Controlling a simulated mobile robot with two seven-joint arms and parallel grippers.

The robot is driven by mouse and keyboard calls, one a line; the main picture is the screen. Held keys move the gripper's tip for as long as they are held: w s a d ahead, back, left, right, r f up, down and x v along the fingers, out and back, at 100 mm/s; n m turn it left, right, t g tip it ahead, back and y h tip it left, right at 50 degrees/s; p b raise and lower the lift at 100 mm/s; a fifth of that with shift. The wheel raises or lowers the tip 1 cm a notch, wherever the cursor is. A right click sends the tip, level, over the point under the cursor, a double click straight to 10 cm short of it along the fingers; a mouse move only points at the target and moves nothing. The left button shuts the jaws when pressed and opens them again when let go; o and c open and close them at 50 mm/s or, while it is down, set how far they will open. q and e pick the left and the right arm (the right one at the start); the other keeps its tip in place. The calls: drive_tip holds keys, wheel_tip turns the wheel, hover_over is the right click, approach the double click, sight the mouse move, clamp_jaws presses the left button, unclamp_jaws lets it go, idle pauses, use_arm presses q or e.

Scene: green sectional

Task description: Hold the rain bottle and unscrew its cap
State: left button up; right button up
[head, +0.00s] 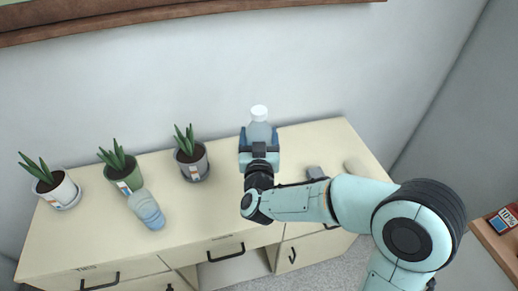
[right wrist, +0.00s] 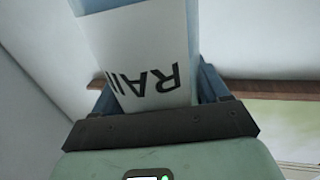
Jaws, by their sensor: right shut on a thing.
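The rain bottle (head: 259,128) is clear blue with a white cap (head: 259,113) on top. It stands upright in my right gripper (head: 259,146), which is shut around its body above the back of the cabinet. In the right wrist view the bottle's white label (right wrist: 150,75) shows the letters "RAI", upside down, between the two fingers of my right gripper (right wrist: 160,95). Whether the bottle's base touches the cabinet top is hidden by the gripper. My left gripper is in neither view.
A second blue bottle (head: 146,209) is on the cream cabinet top (head: 210,220) at the left. Potted plants stand in a white pot (head: 60,190), a green pot (head: 125,178) and a grey pot (head: 192,163). A small grey object (head: 316,173) lies right of my gripper. The wall is close behind.

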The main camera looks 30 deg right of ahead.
drive_tip(key=shift+r, duration=1.15)
drive_tip(key=o, duration=0.4)
drive_tip(key=c, duration=0.6)
drive_tip(key=shift+o, duration=0.2)
drive_tip(key=shift+f, duration=0.1)
